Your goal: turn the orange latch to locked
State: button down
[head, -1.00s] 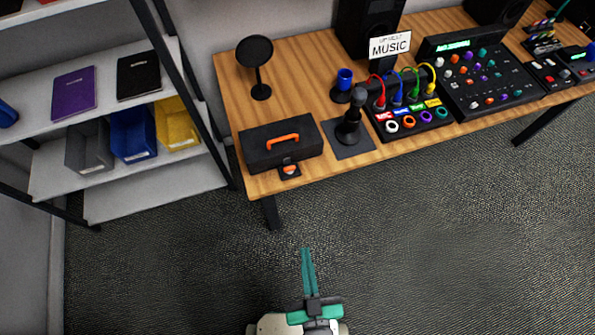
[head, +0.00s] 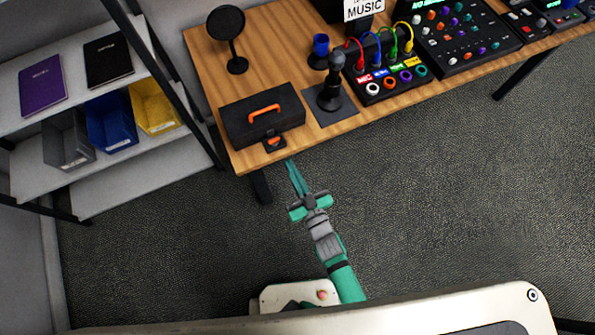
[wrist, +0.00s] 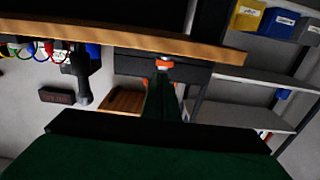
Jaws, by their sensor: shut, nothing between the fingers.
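The orange latch (head: 273,141) sits on a small dark plate at the front of a black case (head: 235,122) with an orange handle (head: 264,109). The case lies on the table's front left corner. My gripper (head: 291,164) has its teal fingers together and empty. In the head view its tips appear just below the table's front edge, close to the latch but apart from it. In the wrist view, which is upside down, the latch (wrist: 165,62) shows just beyond the fingers (wrist: 161,80). The latch's exact angle is too small to tell.
The wooden table (head: 215,70) has a microphone stand (head: 330,95) right of the case and a round black disc on a stand (head: 226,25) behind it. A shelf (head: 150,185) with bins stands at the left. The floor in front is clear.

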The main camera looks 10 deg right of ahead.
aim_at(278, 140)
jog(key=x, duration=0.7)
jog(key=shift+w, duration=0.25)
jog(key=shift+f, duration=0.1)
